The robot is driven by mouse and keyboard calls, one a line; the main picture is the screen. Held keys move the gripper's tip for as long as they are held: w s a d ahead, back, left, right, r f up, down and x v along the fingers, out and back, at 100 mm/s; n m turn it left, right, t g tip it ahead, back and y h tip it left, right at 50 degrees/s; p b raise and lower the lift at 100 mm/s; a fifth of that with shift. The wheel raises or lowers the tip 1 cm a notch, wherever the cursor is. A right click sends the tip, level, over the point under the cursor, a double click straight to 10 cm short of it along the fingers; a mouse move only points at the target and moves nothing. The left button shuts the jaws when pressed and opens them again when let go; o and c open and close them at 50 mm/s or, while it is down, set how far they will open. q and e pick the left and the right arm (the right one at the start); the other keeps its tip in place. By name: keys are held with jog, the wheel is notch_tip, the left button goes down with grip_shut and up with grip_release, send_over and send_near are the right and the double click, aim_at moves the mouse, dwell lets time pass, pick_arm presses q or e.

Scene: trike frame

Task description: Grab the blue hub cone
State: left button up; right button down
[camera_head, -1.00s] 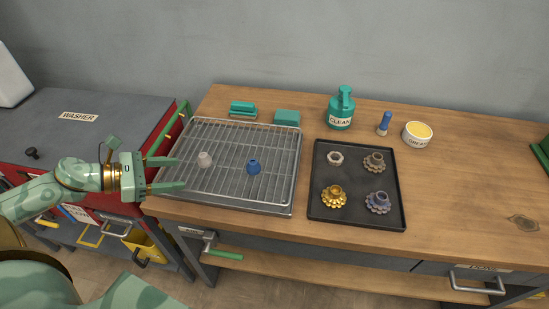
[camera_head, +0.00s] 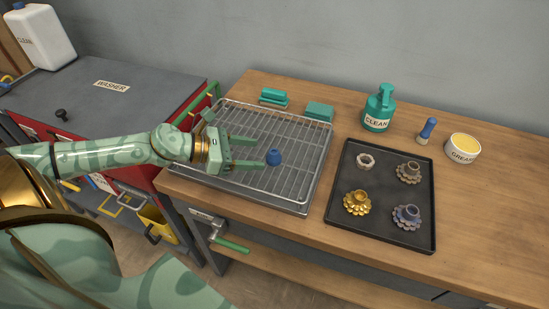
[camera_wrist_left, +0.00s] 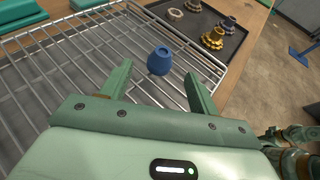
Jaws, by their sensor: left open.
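The blue hub cone (camera_head: 274,157) stands on the wire rack (camera_head: 312,165) over a metal tray. My left gripper (camera_head: 250,152) is open just to the left of the cone, its fingers pointing at it. In the left wrist view the cone (camera_wrist_left: 160,60) is ahead of the open fingers (camera_wrist_left: 160,82), roughly between their lines, with nothing held. The grey-white cone is not visible in the head view now; my left gripper and arm cover that part of the rack. My right gripper is not in view.
A black tray (camera_head: 384,237) right of the rack holds a nut and several gear-like parts. Teal blocks (camera_head: 319,114) lie behind the rack. A green cleaner bottle (camera_head: 379,108), a blue-handled brush (camera_head: 427,130) and a grease tub (camera_head: 462,148) stand behind the tray. The washer (camera_head: 105,95) is at left.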

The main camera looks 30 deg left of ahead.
aim_at(267, 156)
pick_arm(q)
jog(key=shift+b+x, duration=0.35)
jog(key=shift+x, duration=1.95)
jog(key=shift+s+f, duration=0.1)
jog(key=shift+f, duration=0.1)
jog(key=shift+c, duration=0.3)
jog(key=c, duration=1.1)
jog(key=shift+o, duration=0.2)
jog(key=shift+r, duration=0.1)
